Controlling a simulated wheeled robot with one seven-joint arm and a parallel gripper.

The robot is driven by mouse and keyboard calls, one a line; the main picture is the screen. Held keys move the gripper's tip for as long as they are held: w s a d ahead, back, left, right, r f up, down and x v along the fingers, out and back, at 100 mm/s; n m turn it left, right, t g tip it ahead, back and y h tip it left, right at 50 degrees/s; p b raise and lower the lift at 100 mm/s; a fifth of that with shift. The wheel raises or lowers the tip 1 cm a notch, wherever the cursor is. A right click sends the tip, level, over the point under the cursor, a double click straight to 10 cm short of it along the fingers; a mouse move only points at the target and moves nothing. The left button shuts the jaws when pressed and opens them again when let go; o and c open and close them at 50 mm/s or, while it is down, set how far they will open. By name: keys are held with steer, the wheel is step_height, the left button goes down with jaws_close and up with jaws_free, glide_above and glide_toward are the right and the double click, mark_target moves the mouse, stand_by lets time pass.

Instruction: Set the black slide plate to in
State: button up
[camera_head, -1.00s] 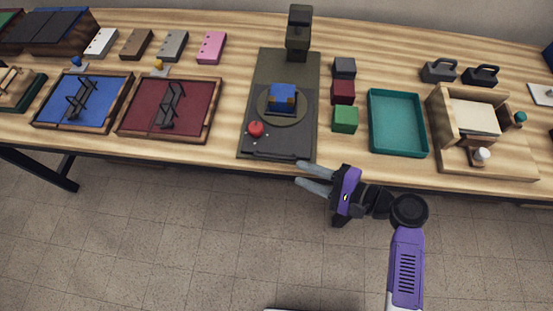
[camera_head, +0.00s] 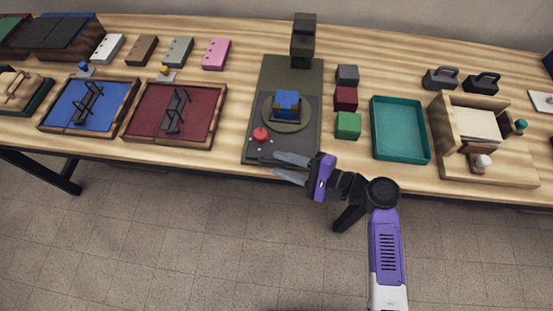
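The black slide plate (camera_head: 300,143) lies on a long dark base (camera_head: 286,72) at the middle of the table, towards its front end. It carries a round disc (camera_head: 287,126) with a blue block (camera_head: 286,104) on it, and a red knob (camera_head: 260,135) stands near its front left. In the earlier view a low bar handle shows along its front edge. My gripper (camera_head: 275,167) is at this front edge, its two grey fingers apart and pointing left. The fingers partly hide the handle; I cannot tell whether they touch it. Nothing shows between them.
A dark upright post (camera_head: 303,42) stands at the base's back end. Grey, dark red and green (camera_head: 348,125) blocks line its right side, then a teal tray (camera_head: 425,145) and a wooden fixture (camera_head: 500,173). Blue (camera_head: 66,106) and red (camera_head: 200,115) panels lie left. Open floor lies in front.

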steer(key=shift+x, duration=1.05)
steer(key=shift+c, duration=0.2)
jaws_close()
stand_by(0.5)
